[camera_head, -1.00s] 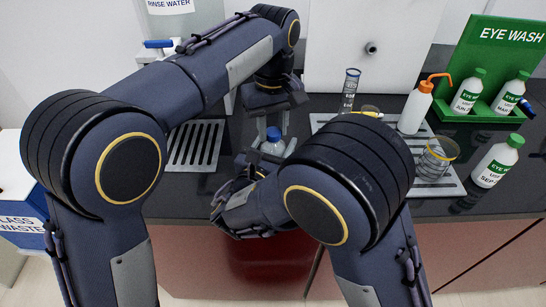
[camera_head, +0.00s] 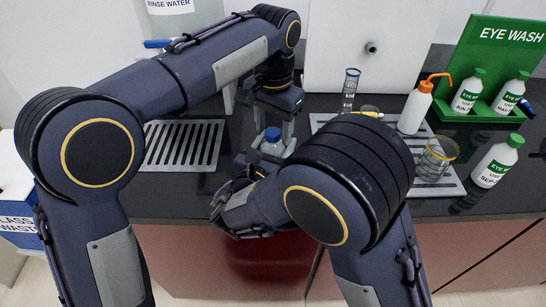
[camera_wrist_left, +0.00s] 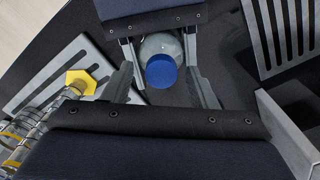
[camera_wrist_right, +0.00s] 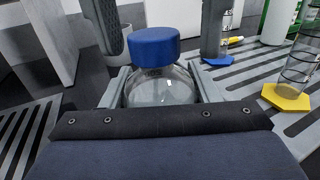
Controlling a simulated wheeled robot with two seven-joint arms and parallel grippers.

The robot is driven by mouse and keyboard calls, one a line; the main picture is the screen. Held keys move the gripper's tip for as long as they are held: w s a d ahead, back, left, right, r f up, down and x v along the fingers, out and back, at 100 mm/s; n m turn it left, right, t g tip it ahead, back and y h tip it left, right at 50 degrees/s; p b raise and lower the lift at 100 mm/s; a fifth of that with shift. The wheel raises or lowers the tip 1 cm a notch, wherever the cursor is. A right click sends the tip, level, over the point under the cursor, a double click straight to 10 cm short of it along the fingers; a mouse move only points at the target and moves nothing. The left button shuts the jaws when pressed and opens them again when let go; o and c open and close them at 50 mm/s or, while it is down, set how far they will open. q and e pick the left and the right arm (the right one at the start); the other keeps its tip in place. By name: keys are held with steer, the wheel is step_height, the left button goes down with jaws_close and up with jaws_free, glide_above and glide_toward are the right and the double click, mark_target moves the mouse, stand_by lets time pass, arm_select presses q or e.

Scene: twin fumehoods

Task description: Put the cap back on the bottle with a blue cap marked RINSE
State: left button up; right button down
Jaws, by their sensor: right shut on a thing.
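The clear bottle (camera_wrist_right: 160,88) stands upright, with its blue cap (camera_wrist_right: 154,46) sitting level on its neck. Both also show in the head view, the cap (camera_head: 273,134) above the bottle body (camera_head: 272,149). My right gripper (camera_wrist_right: 162,78) is shut on the bottle body below the cap. My left gripper (camera_wrist_left: 163,78) points down from above, open, its fingers on either side of the cap with gaps visible. Whether the cap is tightly seated cannot be told. The RINSE marking is not readable; the right arm hides part of the bottle in the head view.
A slotted grey mat (camera_head: 183,147) lies at left. A green eye wash stand (camera_head: 490,60) with bottles is farther right.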

arm_select(q)
steer(key=shift+r, duration=2.25)
steer(key=shift+d+r+n, duration=0.1)
steer(key=shift+r+n, duration=0.4)
steer(key=shift+r, duration=0.1)
steer(key=shift+a+r+n, duration=0.2)
steer(key=shift+r+n, duration=0.8)
steer(key=shift+r, duration=0.15)
steer(key=shift+f, duration=4.05)
